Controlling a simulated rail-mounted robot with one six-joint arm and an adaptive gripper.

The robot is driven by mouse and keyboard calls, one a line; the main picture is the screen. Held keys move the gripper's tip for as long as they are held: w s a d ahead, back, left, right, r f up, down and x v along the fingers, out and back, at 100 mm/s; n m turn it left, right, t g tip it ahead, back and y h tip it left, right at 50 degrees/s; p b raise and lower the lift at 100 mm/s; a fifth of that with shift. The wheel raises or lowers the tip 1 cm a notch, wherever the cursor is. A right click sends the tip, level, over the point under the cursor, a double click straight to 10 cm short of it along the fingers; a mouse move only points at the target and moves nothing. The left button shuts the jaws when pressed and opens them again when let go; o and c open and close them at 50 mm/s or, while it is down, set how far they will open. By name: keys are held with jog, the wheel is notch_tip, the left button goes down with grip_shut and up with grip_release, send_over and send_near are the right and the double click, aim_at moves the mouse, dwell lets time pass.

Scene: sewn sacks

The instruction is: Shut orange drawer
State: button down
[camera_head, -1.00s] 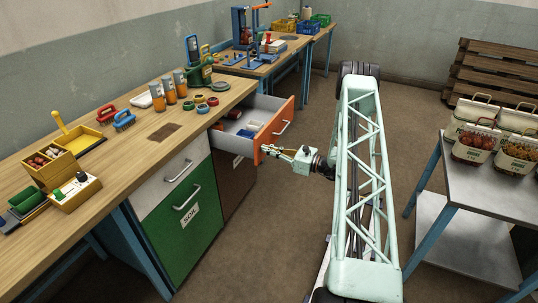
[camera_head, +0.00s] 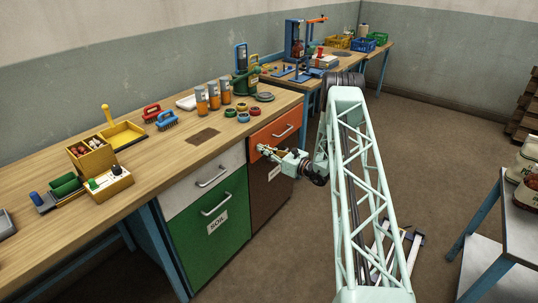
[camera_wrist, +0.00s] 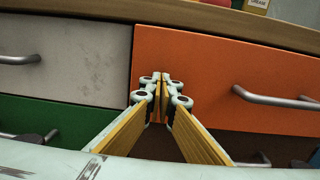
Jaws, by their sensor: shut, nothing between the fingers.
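The orange drawer (camera_head: 266,137) is closed, its front looking flush with the cabinet beside the grey-white drawer front. In the wrist view its orange front (camera_wrist: 220,65) fills the right half, with a grey bar handle (camera_wrist: 275,98) at the right. My gripper (camera_head: 262,149) is shut and empty, its tips at the left part of the orange front. In the wrist view the gripper tips (camera_wrist: 160,85) meet near the drawer's left edge; I cannot tell whether they touch it.
A grey-white drawer (camera_head: 208,178) and a green door (camera_head: 210,222) are left of it, both with bar handles. The wooden worktop (camera_head: 160,160) above carries jars, brushes and boxes. A metal table (camera_head: 520,215) stands at the right.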

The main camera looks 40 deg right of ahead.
jog(key=x, duration=0.3)
jog(key=shift+w, duration=0.1)
jog(key=shift+r, duration=0.1)
dwell(0.4)
jog(key=p+v, duration=0.1)
jog(key=v, duration=1.3)
jog(key=shift+p, duration=0.35)
